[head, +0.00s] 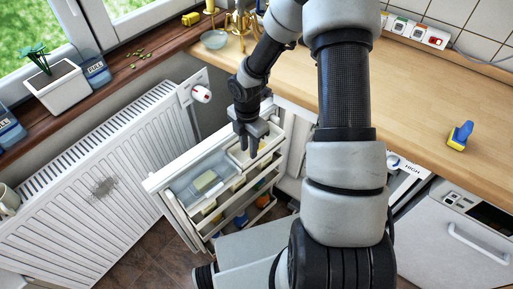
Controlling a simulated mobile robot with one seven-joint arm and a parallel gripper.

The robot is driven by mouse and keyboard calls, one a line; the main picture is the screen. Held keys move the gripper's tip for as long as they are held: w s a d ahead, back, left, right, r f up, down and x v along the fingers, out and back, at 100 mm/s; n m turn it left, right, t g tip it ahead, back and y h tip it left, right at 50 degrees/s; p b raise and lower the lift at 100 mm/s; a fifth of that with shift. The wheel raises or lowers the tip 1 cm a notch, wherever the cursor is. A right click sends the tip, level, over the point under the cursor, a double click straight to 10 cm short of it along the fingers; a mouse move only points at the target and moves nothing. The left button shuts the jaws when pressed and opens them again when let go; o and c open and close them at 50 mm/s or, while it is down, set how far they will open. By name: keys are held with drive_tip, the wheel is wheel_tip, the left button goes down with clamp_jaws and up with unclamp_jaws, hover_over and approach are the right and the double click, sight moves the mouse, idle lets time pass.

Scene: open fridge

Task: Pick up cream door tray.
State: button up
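The open fridge door (155,185) stands out beside the radiator, with trays along its inner side. A cream tray (238,161) sits in the top row, at the end nearer the fridge body. My gripper (247,149) points down over this tray, with its fingertips at or just inside its opening. The gripper and wrist cover part of the tray. The fingers are small and dark here, so I cannot tell their gap or whether they touch the tray.
A translucent bin (190,197) with a pale block (207,181) is left of the cream tray. Lower shelves hold several items. A white radiator (95,185) stands close on the left. The wooden counter (430,100) is mostly clear, with a blue and yellow object (460,136).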

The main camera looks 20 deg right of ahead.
wheel_tip(320, 180, down, 5)
drive_tip(key=shift+f+b, duration=0.15)
drive_tip(key=shift+b, duration=0.45)
clamp_jaws()
